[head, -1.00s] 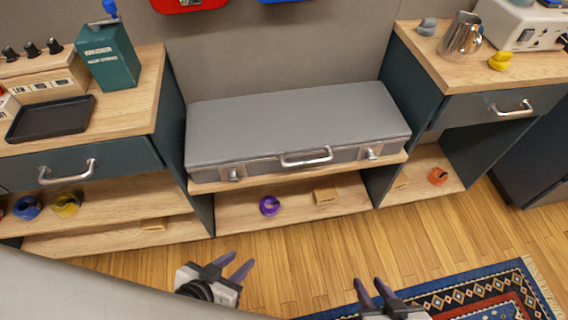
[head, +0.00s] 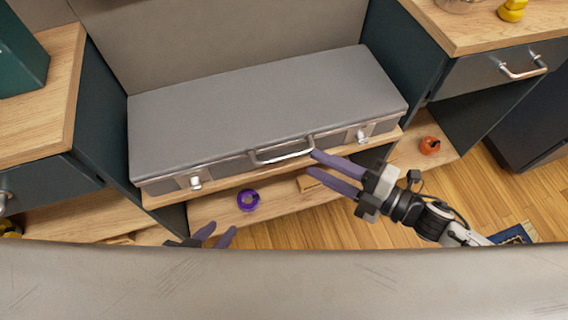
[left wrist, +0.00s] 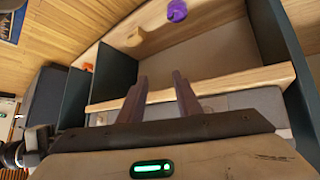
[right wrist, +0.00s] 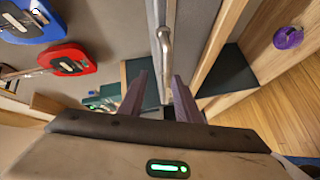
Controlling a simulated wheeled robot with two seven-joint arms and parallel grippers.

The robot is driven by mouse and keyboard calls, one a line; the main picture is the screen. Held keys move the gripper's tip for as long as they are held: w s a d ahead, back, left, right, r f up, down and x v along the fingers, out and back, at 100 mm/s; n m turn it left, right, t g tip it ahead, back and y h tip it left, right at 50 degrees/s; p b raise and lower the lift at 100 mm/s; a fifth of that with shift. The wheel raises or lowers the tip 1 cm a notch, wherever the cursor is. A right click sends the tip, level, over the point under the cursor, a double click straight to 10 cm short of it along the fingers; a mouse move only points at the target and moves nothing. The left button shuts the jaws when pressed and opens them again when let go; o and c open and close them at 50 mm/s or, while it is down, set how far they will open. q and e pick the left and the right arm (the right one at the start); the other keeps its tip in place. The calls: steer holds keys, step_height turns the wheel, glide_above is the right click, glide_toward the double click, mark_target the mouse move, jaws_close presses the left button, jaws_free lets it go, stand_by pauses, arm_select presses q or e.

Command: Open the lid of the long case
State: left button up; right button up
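The long grey case (head: 260,105) lies shut on a wooden shelf in the head view, its lid flat. Its metal handle (head: 282,155) is on the front face, between a left latch (head: 195,183) and a right latch (head: 362,136). My right gripper (head: 311,163) is open at the handle's right end; I cannot tell if it touches. In the right wrist view the handle (right wrist: 164,45) appears in line with the gap between the open fingers (right wrist: 160,85). My left gripper (head: 217,233) is low in front of the shelf, mostly hidden; its fingers (left wrist: 160,85) are apart and empty.
A purple ring-like item (head: 248,200) and a small wooden block (head: 308,183) are on the lower shelf. An orange item (head: 430,145) is at the right. Dark cabinets (head: 395,60) flank the case on both sides. A wall is close behind it.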

mark_target(284, 155)
steer(key=w+a+n, duration=0.1)
steer(key=a, duration=0.1)
steer(key=w+a+f+n+g, duration=0.1)
steer(key=a, duration=0.2)
steer(key=w+a+f+n+b, duration=0.1)
steer(key=a, duration=0.2)
steer(key=shift+w+a+f+g+y, duration=0.1)
steer(key=shift+w+f+g+y, duration=0.1)
steer(key=shift+w+g+y, duration=0.2)
jaws_close()
